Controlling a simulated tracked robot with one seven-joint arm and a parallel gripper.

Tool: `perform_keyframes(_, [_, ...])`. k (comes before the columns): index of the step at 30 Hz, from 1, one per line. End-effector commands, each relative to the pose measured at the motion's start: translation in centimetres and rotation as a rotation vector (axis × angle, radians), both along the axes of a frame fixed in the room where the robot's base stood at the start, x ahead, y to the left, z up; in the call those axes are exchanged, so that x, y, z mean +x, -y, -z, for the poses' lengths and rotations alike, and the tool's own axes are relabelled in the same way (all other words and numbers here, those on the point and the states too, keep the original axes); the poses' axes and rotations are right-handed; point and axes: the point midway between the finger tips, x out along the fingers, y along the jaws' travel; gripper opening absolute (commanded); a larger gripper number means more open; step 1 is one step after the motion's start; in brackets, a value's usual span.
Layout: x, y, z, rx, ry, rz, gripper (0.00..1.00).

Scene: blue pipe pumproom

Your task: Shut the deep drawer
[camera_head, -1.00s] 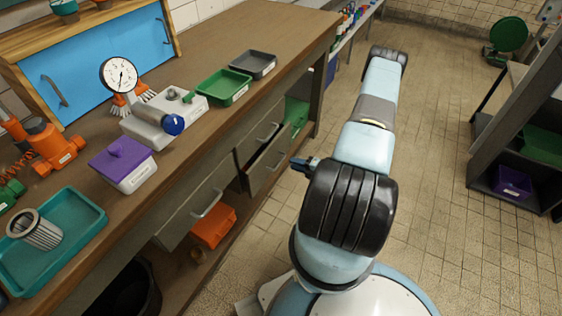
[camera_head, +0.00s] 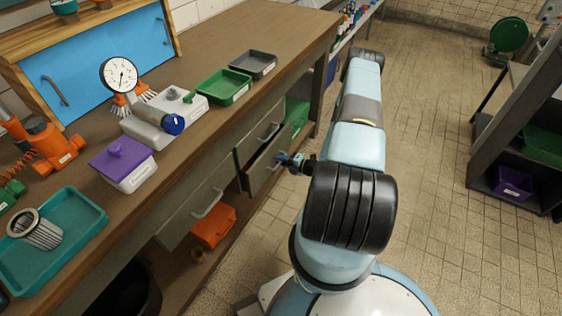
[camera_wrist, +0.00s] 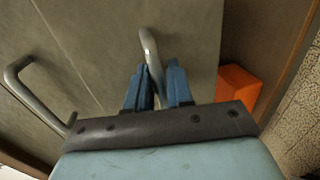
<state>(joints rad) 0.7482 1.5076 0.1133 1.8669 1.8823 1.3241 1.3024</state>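The deep drawer (camera_head: 262,172) is the lower one under the right part of the workbench, and it stands partly pulled out. Its front panel fills much of the wrist view (camera_wrist: 100,45). My gripper (camera_head: 284,158) is at the front of this drawer. In the wrist view its two blue fingers (camera_wrist: 158,72) are apart, one on each side of a grey bar handle (camera_wrist: 149,45). A gap shows beside the handle, so the fingers do not look clamped on it. The handle's near end is hidden between the fingers.
A shallower drawer's handle (camera_head: 268,131) is just above. Another drawer handle (camera_head: 207,203) is to the left. An orange bin (camera_head: 213,227) sits on the low shelf, and it also shows in the wrist view (camera_wrist: 236,88). Floor to the right (camera_head: 440,200) is clear.

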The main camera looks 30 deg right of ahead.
Motion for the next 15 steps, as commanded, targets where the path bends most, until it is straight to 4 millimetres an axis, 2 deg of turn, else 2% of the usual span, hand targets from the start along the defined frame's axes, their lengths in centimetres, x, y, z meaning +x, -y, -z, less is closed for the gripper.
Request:
perform_keyframes(1, [0.0,0.02,0.01,0.0,0.0,0.0,0.17])
perform_keyframes(6, [-0.01,0.05,0.03,-0.001,-0.001,0.001,0.0])
perform_keyframes(15, [-0.05,0.11,0.1,-0.002,-0.002,0.001,0.0])
